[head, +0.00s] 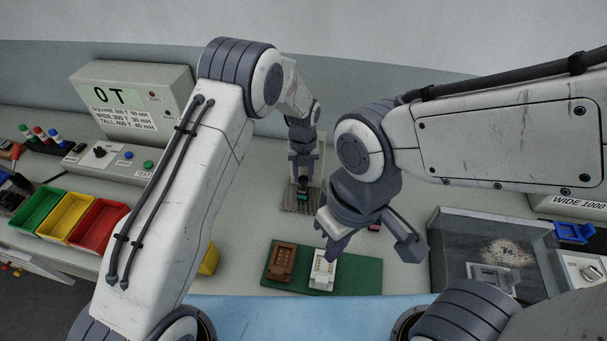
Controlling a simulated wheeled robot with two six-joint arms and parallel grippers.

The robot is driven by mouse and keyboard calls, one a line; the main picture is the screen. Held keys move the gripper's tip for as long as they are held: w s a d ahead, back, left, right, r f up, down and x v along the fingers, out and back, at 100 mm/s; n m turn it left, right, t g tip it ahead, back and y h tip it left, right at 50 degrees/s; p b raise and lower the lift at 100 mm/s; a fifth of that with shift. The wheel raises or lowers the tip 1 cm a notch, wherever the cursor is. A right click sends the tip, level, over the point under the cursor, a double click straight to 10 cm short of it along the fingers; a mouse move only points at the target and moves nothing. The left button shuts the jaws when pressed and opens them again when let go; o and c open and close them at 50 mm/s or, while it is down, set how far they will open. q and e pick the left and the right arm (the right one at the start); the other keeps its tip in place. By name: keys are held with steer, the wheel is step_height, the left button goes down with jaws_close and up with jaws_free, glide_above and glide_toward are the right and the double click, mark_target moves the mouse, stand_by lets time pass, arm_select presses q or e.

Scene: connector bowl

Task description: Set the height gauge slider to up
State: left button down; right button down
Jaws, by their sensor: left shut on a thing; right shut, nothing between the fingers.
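The height gauge (288,204) stands on the bench at the centre back, with a grey-brown base and a pale upright behind my gripper. My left gripper (302,178) reaches down from above and is shut on a small dark part at the gauge, which looks like its slider. The fingers hide most of this part, so its exact height cannot be told. My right gripper (336,246) is shut and empty, in front of the gauge and to its right, above the bench near the green mat.
A green mat (362,276) holds a brown connector (281,262) and a white connector (322,271). Green, yellow and red bins (98,226) and a control box (135,100) reading "0 T" stand left. A grey open-topped box (446,262) stands right.

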mark_target(303, 178)
arm_select(q)
step_height(303, 178, up, 4)
steer(key=shift+f+p, duration=0.25)
steer(key=shift+p, duration=0.35)
steer(key=c, duration=0.5)
jaws_free()
steer(key=shift+c, duration=0.2)
steer(key=shift+r+b, duration=0.3)
steer(key=shift+r, duration=0.1)
step_height(303, 178, up, 10)
steer(key=b, duration=0.2)
steer(key=shift+f+b, duration=0.2)
steer(key=shift+b, duration=0.2)
